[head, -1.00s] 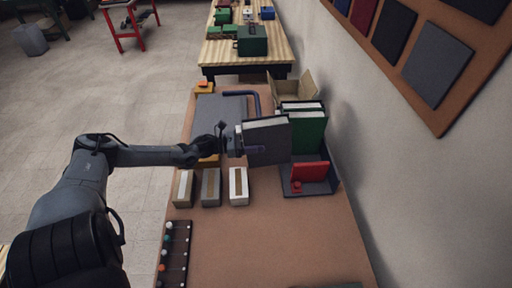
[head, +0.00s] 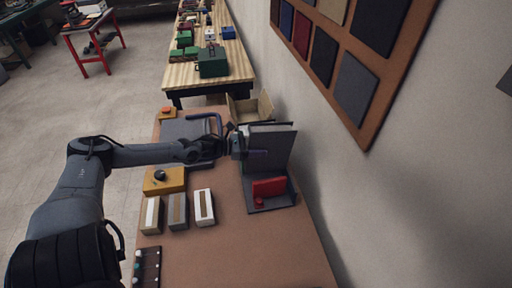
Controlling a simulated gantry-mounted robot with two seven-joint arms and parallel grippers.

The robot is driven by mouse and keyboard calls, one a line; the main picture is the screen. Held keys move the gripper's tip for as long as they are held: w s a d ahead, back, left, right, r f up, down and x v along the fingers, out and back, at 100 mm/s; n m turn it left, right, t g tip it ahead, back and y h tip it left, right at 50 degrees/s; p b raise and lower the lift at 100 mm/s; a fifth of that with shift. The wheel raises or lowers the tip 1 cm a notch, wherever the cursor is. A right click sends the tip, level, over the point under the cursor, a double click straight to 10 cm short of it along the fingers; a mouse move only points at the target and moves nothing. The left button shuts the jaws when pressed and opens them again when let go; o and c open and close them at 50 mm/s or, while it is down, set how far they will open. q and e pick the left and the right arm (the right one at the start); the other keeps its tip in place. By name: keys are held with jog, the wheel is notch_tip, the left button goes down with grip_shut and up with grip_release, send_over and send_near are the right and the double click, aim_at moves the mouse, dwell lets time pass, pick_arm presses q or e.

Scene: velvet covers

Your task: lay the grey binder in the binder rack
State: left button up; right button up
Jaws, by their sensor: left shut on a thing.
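The grey binder (head: 271,155) stands upright with its pale page edges at the top. My left gripper (head: 240,147) is shut on its left edge. The binder is at the back part of the binder rack (head: 272,204), a dark grey tray on the right of the table, against the wall. I cannot tell whether the binder's lower edge touches the rack. The green binders are hidden behind the grey one. My right gripper is not in view.
A red block (head: 269,187) sits in the front of the rack. An open cardboard box (head: 252,107) is behind.

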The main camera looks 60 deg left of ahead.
aim_at(257, 162)
pick_arm(q)
jog(key=shift+w, duration=0.1)
notch_tip(257, 162, down, 5)
jog(key=b, duration=0.5)
jog(key=shift+f, duration=0.2)
jog(key=shift+s+f+b, duration=0.2)
jog(key=shift+f+b, duration=1.1)
jog(key=shift+f, duration=0.15)
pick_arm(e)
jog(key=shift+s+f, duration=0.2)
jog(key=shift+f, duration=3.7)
pick_arm(q)
jog(key=o, duration=1.6)
jog(key=shift+w, duration=0.1)
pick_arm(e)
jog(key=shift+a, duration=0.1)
pick_arm(q)
jog(key=shift+f, duration=0.15)
